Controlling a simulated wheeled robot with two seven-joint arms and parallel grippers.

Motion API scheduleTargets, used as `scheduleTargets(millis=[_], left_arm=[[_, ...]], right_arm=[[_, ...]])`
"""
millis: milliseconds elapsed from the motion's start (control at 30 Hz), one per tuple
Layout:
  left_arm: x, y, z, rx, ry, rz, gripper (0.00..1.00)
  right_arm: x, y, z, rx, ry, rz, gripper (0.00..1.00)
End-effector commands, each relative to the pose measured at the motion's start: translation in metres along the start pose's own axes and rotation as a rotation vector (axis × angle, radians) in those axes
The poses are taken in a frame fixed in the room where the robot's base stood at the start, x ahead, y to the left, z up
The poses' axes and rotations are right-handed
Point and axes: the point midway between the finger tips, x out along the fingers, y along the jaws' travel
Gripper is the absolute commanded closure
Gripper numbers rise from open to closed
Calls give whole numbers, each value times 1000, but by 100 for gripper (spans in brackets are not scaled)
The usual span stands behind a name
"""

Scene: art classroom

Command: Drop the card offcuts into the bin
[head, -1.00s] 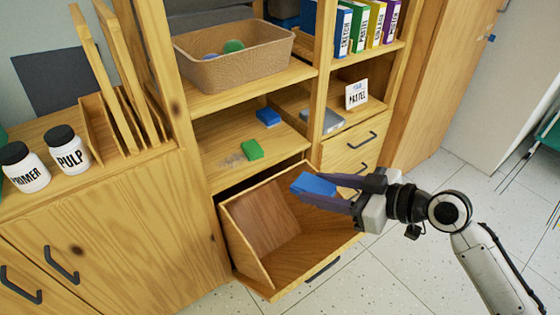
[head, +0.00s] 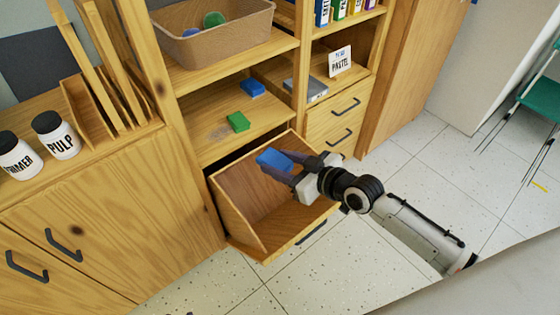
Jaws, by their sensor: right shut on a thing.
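The bin (head: 238,205) is a wooden tilt-out box at the bottom of the shelf unit, tipped open and with no offcuts visible inside. My right gripper (head: 277,166) comes in from the right, over the bin's opening, shut on a blue offcut (head: 271,157). The fingers hide part of this offcut. A green offcut (head: 238,122) and another blue offcut (head: 252,88) lie on the shelf board above the bin, the green one nearer the front edge beside a greyish smudge. My left gripper is not in view.
A tan basket (head: 217,38) with balls stands on the shelf above. A grey box (head: 304,89) and a "PASTEL" sign (head: 340,61) are right of the offcuts. Jars (head: 55,135) stand on the left cabinet. The tiled floor (head: 300,285) before the bin looks clear.

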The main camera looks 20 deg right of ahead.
Motion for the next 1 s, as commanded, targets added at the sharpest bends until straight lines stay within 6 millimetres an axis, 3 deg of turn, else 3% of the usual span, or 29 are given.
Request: scheduleTargets(millis=[300,333,433,467,767,1000], left_arm=[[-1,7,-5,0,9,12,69],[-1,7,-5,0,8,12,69],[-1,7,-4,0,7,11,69],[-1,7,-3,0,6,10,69],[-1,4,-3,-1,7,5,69],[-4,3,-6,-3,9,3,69]], right_arm=[[2,0,4,0,1,0,79],[2,0,4,0,1,0,54],[2,0,4,0,1,0,38],[2,0,4,0,1,0,36],[-1,0,4,-1,0,0,36],[-36,0,4,-3,-2,0,36]])
